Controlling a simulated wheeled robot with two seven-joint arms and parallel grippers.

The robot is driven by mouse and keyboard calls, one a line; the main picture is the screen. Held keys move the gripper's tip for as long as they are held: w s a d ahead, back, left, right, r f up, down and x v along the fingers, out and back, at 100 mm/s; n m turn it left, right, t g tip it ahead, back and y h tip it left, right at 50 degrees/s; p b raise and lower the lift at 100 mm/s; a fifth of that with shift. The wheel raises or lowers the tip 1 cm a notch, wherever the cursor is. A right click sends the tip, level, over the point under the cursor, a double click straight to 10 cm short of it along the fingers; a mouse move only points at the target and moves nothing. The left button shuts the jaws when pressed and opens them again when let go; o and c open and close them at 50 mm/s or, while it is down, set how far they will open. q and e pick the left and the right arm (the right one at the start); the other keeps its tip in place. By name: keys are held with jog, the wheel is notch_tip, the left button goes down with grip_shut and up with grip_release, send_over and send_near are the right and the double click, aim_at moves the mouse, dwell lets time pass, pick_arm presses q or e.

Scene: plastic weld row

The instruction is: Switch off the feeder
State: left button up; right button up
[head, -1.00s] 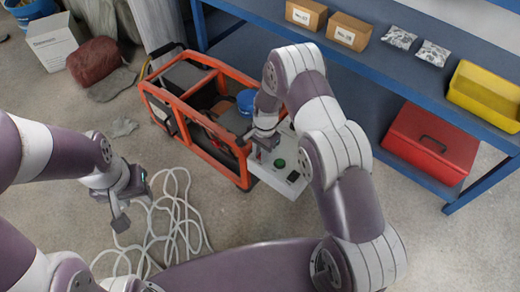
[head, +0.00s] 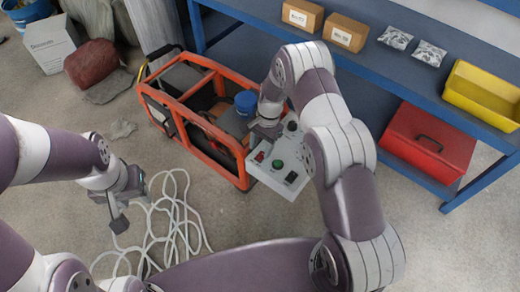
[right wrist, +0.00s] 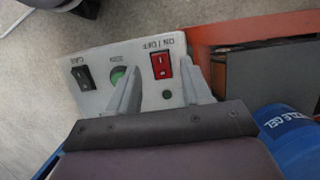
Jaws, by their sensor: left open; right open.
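A white control panel (head: 267,178) is fixed to the front end of an orange-framed machine (head: 205,125). It carries a red rocker switch (right wrist: 162,67) labelled ON | OFF, a round green button (right wrist: 118,76), a black rocker switch (right wrist: 83,77) and a small dark green lamp (right wrist: 167,95). The red switch also shows in the head view (head: 260,156). Which way it is tipped I cannot tell. My right gripper (right wrist: 161,76) is open and empty, its fingers either side of the red switch in the wrist view, apparently above the panel. My left gripper (head: 122,207) is open and empty, left of the machine.
A blue tub (head: 246,102) stands inside the machine's frame. A tangled white cable (head: 170,225) lies on the floor near my left gripper. A blue shelf (head: 370,72) at the right holds boxes and a yellow bin (head: 484,92), with a red toolbox (head: 428,143) below.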

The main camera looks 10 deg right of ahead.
jog(key=p+v, duration=0.2)
jog(key=v, duration=0.8)
jog(key=shift+f, duration=0.1)
